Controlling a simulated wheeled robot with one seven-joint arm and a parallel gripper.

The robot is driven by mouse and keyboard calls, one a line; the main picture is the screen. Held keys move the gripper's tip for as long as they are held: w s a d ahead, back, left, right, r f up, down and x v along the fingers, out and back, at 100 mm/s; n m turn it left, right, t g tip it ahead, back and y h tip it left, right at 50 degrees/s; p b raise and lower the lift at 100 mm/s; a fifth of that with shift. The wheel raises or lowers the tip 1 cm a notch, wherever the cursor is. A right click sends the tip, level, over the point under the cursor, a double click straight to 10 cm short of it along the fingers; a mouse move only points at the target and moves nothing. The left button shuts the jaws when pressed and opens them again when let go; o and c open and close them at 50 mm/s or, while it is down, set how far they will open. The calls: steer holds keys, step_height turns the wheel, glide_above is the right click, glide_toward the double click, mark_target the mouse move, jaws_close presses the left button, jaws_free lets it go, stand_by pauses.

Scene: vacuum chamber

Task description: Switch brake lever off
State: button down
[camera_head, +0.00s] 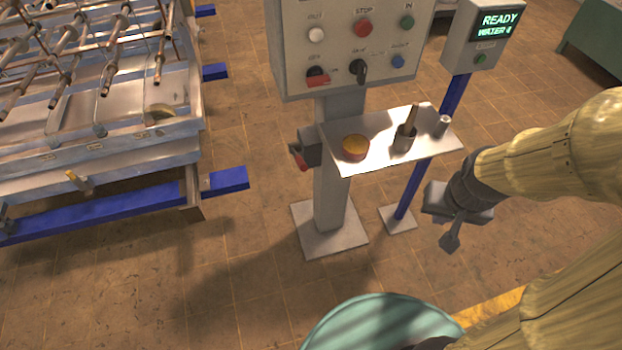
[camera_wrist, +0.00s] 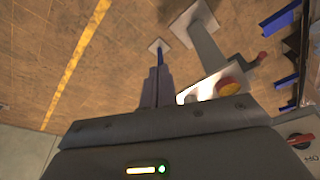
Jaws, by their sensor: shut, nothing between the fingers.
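No lever is labelled as the brake. A small lever with a yellow tip (camera_head: 75,178) sticks up from the lower frame of the cart at left in the head view. A red-handled lever (camera_head: 301,160) sits on a grey box (camera_head: 310,146) on the left side of the control post; its red end also shows in the wrist view (camera_wrist: 261,57). I cannot tell which is the brake lever. My gripper (camera_head: 449,245) is shut and empty, pointing down at the right, beyond the post and well apart from both levers. Its closed fingers also show in the wrist view (camera_wrist: 156,88).
A control panel (camera_head: 340,40) with buttons and knobs tops the grey post (camera_head: 330,190). A metal shelf (camera_head: 375,163) holds a round tin, a cup with a handle and a small cylinder. A READY display (camera_head: 490,30) stands on a blue post. Floor between cart and post is clear.

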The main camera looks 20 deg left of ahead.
steer(key=w+a+f+m+t+y+b, duration=0.1)
steer(key=w+a+f+m+b, duration=0.1)
steer(key=w+a+f+m, duration=0.4)
steer(key=w+a+f+m+t+y+b, duration=0.1)
steer(key=w+a+f+m+y+b, duration=0.1)
steer(key=a+f, duration=0.5)
steer(key=w+a+f+m+t+y+b, duration=0.2)
steer(key=a+f+m+t+y+b, duration=0.2)
steer(key=a+f+m, duration=0.7)
steer(key=shift+w+a+m+t, duration=0.15)
steer(key=shift+a+m+t, duration=0.55)
steer(key=shift+m, duration=3.4)
steer(key=shift+d+f, duration=0.1)
steer(key=shift+d, duration=0.1)
